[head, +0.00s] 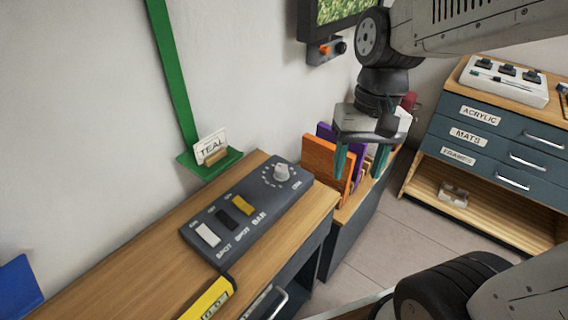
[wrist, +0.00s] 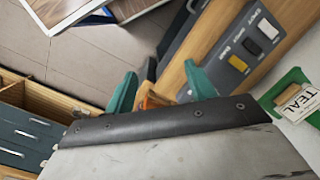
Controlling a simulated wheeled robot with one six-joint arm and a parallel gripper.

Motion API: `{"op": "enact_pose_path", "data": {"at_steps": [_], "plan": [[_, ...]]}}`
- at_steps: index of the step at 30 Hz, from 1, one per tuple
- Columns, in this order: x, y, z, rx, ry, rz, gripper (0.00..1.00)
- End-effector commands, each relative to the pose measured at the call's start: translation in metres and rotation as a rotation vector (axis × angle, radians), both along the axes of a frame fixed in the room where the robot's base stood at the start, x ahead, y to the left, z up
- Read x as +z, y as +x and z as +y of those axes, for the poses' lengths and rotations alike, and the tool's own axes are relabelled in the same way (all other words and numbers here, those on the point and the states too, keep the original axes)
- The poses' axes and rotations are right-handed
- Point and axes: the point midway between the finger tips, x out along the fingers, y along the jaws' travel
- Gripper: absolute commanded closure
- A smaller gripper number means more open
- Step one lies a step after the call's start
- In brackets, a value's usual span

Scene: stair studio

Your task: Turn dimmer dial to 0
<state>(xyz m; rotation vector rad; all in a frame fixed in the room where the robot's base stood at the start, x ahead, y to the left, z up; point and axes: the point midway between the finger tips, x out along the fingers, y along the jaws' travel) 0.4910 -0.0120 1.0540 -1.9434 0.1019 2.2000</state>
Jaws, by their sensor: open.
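The dimmer dial (head: 281,172) is a light grey round knob with a ring of marks, at the far right end of a dark switch panel (head: 262,212) on a wooden desk. Its setting is too small to read. The panel also shows in the wrist view (wrist: 218,62), but the dial is not visible there. My gripper (head: 358,165) is open and empty, with teal fingers pointing down. It hangs to the right of the dial, apart from it. In the wrist view the teal fingers (wrist: 162,92) are spread apart.
The panel has white, black and yellow rocker switches. A green holder (head: 208,163) with a TEAL card is on the wall behind. Orange and purple boards (head: 322,160) stand right of the desk. A yellow tool (head: 210,298) lies at the front. A drawer cabinet (head: 490,140) stands right.

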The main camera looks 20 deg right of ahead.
Motion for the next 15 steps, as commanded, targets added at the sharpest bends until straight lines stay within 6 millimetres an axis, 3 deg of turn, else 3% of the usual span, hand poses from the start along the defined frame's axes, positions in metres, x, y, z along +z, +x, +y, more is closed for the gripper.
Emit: {"op": "enact_pose_path", "data": {"at_steps": [8, 15], "plan": [[-0.056, 0.092, 0.025, -0.517, 0.086, 0.131, 0.45], [-0.102, 0.171, 0.040, -1.090, 0.134, 0.215, 0.45]]}}
